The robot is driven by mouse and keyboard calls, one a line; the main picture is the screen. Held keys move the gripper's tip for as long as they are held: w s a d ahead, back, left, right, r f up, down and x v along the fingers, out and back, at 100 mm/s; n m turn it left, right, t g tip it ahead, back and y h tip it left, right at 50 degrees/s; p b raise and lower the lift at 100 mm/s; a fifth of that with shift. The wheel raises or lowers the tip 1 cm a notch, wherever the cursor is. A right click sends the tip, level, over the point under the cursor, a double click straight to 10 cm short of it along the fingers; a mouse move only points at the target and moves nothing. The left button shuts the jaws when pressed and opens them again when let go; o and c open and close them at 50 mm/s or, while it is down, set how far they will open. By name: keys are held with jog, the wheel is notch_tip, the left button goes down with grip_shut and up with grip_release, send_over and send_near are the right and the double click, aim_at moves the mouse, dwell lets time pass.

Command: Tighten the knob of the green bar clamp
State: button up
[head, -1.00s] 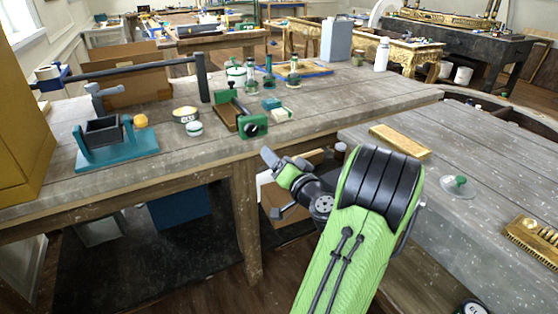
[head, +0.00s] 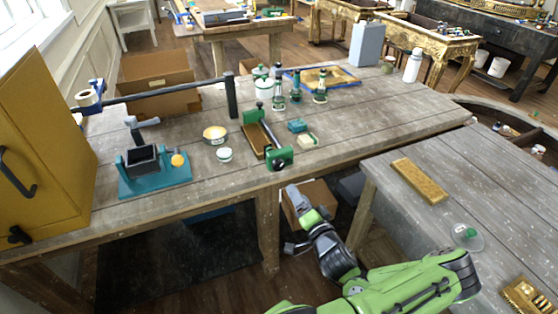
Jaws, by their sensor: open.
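The green bar clamp (head: 280,158) lies on the near part of the wooden workbench. Its green end block faces me at the bench's front edge and carries a round black knob (head: 279,166). Its bar runs back to a second green jaw, beside a brown wooden piece (head: 256,140). My gripper (head: 291,221) is in front of the bench edge, below and slightly right of the knob in the picture. It is open, its fingers spread apart, with nothing seen between them. It looks apart from the clamp.
A teal stand (head: 155,180), an open tin (head: 215,134), a white-lidded jar (head: 224,155), a teal block (head: 297,126) and green-topped bottles (head: 320,88) share the workbench (head: 350,125). A grey table (head: 420,220) with a gold bar (head: 419,181) stands close on the right.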

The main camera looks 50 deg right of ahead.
aim_at(279, 167)
jog(key=b+x, duration=0.2)
jog(key=x, duration=1.1)
jog(key=shift+w, duration=0.25)
jog(key=shift+w+d+f, duration=0.15)
jog(key=shift+w+d, duration=0.2)
jog(key=shift+w, duration=0.15)
jog(key=c, duration=1.1)
jog(key=shift+o, duration=0.2)
jog(key=shift+m+b, duration=0.4)
jog(key=shift+m, duration=0.8)
